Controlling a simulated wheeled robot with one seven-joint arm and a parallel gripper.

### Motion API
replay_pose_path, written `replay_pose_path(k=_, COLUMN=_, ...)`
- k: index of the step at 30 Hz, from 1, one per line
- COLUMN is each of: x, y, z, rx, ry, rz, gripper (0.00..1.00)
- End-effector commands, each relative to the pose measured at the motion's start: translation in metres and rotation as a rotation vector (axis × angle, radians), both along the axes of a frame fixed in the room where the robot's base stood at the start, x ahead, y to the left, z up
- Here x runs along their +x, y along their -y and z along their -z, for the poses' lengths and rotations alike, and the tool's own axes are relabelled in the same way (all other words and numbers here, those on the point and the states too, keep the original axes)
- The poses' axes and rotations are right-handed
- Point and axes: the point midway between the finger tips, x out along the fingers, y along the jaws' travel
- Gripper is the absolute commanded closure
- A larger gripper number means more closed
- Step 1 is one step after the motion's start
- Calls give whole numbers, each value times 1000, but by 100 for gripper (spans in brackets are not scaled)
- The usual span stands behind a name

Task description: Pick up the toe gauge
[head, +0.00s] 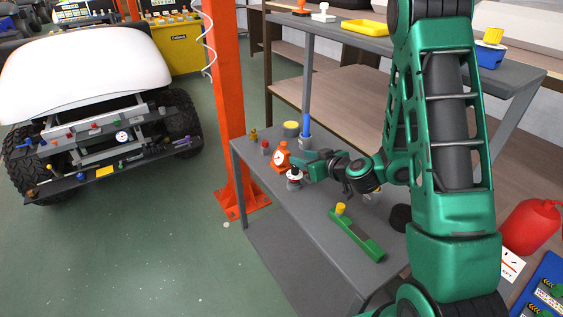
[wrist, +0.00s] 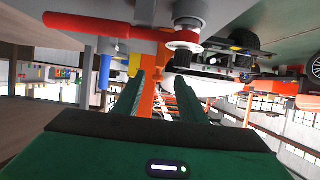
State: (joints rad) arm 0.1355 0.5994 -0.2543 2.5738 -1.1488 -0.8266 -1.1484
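An orange gauge with a round white dial (head: 282,157) stands near the far left end of the grey bench (head: 318,215). It looks most like the toe gauge, though no label confirms it. My gripper (head: 297,168) is at its right side, just above the bench. In the wrist view the two green fingers (wrist: 152,95) stand apart with a gap between them, and orange shows beyond the gap. Whether that orange is the gauge or the post behind is unclear. A small silver round piece with a dark top (head: 294,182) is just below my fingertips.
A green bar (head: 357,238) with a yellow knob lies nearer on the bench. A blue cylinder (head: 305,140) and a yellow-topped can (head: 290,129) stand behind. An orange post (head: 228,100) rises left of the bench. A red-handled item (wrist: 90,25) is close in the wrist view.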

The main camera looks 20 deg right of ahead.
Motion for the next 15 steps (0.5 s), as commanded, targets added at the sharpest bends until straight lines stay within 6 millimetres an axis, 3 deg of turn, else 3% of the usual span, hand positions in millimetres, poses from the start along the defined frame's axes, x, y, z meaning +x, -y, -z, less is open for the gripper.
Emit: replay_pose_path(k=15, x=47, y=-15, z=21, rx=-1, ry=3, rz=2, gripper=62)
